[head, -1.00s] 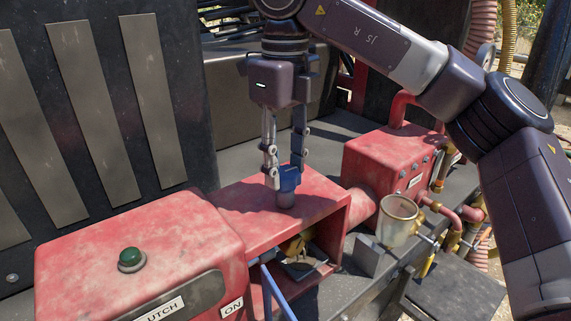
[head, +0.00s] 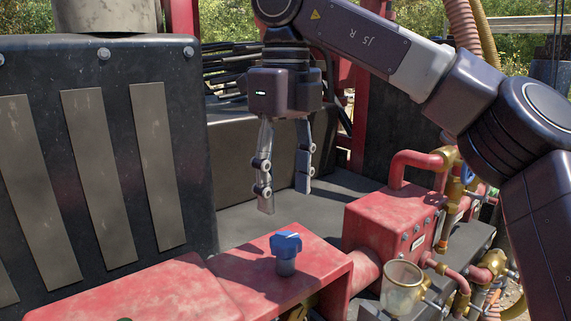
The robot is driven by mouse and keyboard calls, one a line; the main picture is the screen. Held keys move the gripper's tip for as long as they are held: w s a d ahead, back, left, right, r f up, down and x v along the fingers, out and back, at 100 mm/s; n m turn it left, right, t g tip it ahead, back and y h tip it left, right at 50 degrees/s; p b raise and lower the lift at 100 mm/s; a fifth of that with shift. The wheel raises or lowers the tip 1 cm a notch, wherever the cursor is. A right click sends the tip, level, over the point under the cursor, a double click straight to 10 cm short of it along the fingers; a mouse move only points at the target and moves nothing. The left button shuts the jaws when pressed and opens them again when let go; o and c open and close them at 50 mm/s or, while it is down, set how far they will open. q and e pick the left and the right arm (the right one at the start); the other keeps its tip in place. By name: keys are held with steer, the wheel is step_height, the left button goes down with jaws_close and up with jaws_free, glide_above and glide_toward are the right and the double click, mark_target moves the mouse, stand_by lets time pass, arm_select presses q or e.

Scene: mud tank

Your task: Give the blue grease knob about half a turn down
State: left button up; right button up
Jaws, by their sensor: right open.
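The blue grease knob (head: 286,243) stands upright on a short grey stem on top of the red housing (head: 240,270), in the lower middle of the head view. My right gripper (head: 287,200) hangs pointing down above and behind the knob in the picture. Its two fingers are spread apart with nothing between them. The fingertips are clear of the knob. My left gripper is not in view.
A red pump block (head: 388,228) with pipes and brass fittings stands to the right. A clear cup (head: 403,287) sits in front of it. A black panel with grey strips (head: 105,170) rises at the left. The grey deck behind the knob is free.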

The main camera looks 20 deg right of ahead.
steer(key=shift+r, duration=1.95)
